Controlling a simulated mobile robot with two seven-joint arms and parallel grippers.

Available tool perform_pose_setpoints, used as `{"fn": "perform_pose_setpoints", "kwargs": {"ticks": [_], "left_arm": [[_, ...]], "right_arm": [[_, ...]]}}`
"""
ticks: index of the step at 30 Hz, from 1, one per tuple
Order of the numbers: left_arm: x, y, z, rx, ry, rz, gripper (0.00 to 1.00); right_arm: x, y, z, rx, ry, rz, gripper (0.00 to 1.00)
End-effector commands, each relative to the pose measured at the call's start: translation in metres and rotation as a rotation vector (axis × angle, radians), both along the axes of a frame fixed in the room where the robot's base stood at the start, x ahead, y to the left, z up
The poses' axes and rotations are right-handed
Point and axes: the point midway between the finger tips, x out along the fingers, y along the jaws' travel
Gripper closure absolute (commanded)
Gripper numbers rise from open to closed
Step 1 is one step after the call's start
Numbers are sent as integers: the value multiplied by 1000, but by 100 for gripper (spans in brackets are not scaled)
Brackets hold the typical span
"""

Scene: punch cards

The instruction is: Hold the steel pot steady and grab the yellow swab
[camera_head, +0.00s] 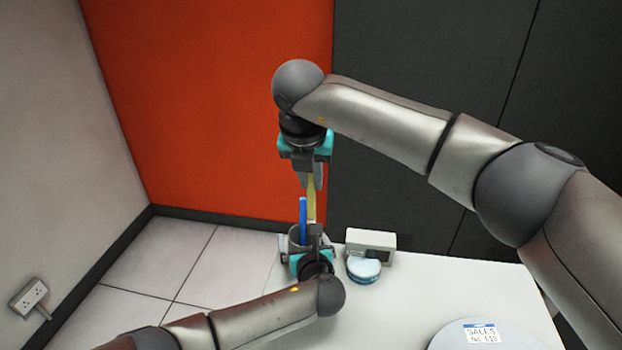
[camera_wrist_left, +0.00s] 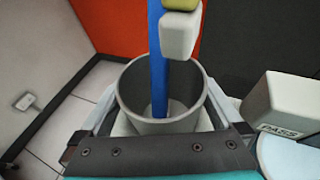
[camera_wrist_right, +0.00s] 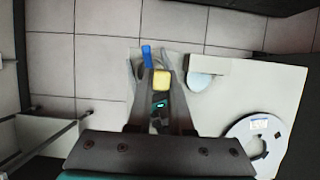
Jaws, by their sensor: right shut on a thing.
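The steel pot (camera_wrist_left: 128,92) stands on the white table's far edge; it also shows in the head view (camera_head: 284,243). My left gripper (camera_head: 313,240) has its fingers against opposite sides of the pot. My right gripper (camera_head: 309,181) is above the pot, shut on the upper part of the yellow swab (camera_head: 311,205). The swab hangs upright, with a pale block-like end in the left wrist view (camera_wrist_left: 180,36), apparently above the pot's rim. A blue stick (camera_head: 303,214) stands in the pot beside the swab. In the right wrist view the swab's yellow end (camera_wrist_right: 161,79) shows between the fingers.
A white box (camera_head: 370,240) marked PASS and a round, pale blue-topped container (camera_head: 363,268) stand just right of the pot. A grey disc (camera_head: 500,338) labelled SALES lies at the front right. The table's middle is clear. A wall stands behind.

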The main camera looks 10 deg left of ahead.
Motion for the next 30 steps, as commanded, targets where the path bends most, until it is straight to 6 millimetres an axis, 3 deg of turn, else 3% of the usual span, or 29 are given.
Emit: {"fn": "perform_pose_setpoints", "kwargs": {"ticks": [11, 30], "left_arm": [[-6, -7, 6, -5, -9, -7, 0], [-90, -41, 38, -4, -3, -6, 0]], "right_arm": [[0, 0, 0, 0, 0, 0, 100], [0, 0, 0, 0, 0, 0, 100]]}}
